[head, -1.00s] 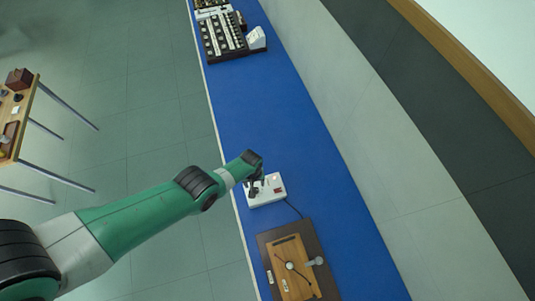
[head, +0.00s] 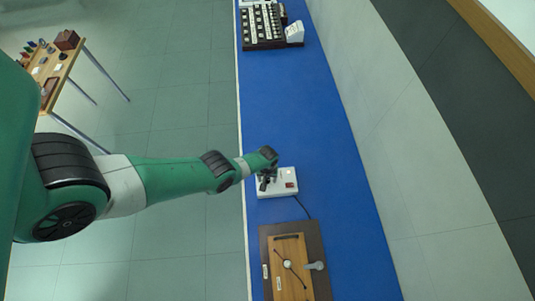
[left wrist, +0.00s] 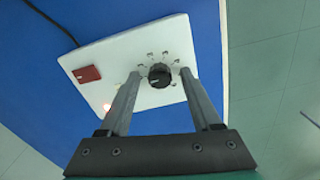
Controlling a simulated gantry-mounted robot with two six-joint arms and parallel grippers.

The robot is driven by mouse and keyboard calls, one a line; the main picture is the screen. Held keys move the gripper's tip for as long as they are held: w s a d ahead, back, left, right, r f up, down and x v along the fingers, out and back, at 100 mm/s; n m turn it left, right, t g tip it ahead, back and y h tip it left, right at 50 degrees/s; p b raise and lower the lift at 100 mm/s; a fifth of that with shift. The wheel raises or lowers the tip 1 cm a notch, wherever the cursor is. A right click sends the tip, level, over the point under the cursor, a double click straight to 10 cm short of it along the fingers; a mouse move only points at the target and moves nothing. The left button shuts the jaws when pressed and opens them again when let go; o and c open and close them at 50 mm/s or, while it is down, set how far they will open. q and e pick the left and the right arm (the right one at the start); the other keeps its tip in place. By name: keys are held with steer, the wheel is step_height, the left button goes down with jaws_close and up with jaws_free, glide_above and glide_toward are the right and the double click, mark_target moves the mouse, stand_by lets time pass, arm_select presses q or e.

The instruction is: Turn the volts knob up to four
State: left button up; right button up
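The white box (head: 284,176) stands on the blue bench top. In the left wrist view, the box (left wrist: 125,52) carries a round black knob (left wrist: 160,76) with small dial marks around its upper side. A pale pointer line shows on the knob, but the numbers are too small to read. My left gripper (left wrist: 161,72) is open, with one finger on each side of the knob and a gap to it on both sides. In the head view my left gripper (head: 265,181) is over the box's left part and hides the knob.
A red switch (left wrist: 87,74) and a small glowing lamp (left wrist: 107,106) are on the box. A dark cable (head: 303,208) leads to a wooden board (head: 315,240) in front. A dark panel of terminals (head: 263,43) stands far back. The blue bench (head: 295,105) between is clear.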

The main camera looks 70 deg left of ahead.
arm_select(q)
jaws_close()
